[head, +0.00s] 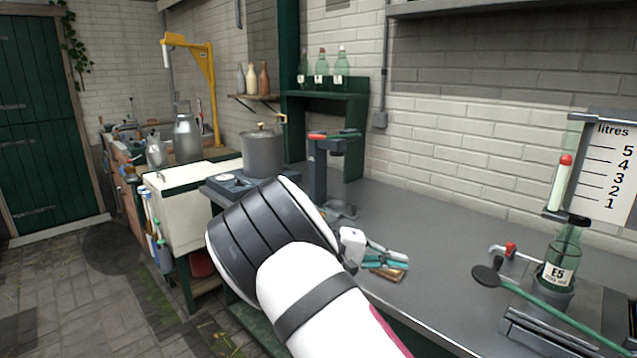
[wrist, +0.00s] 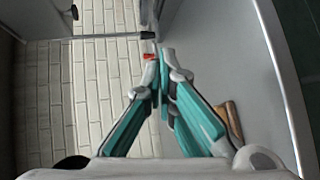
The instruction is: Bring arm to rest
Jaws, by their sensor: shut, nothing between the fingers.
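My gripper (head: 388,258) is in the head view, past my white and black arm, over the grey worktop (head: 440,245). Its teal fingers also show in the wrist view (wrist: 160,75), with the tips together and nothing between them. My arm reaches up from the bottom of the head view and hides part of the worktop's front edge. A small brown wooden piece (head: 386,273) lies just below the fingers in the head view. It also shows right of the fingers in the wrist view (wrist: 229,122).
A green bottle labelled E5 (head: 562,262) stands at right by a litre scale (head: 612,165). A dark press-like stand (head: 318,165) and a grey pot (head: 262,153) stand beyond my arm. Bottles (head: 321,68) line a green shelf.

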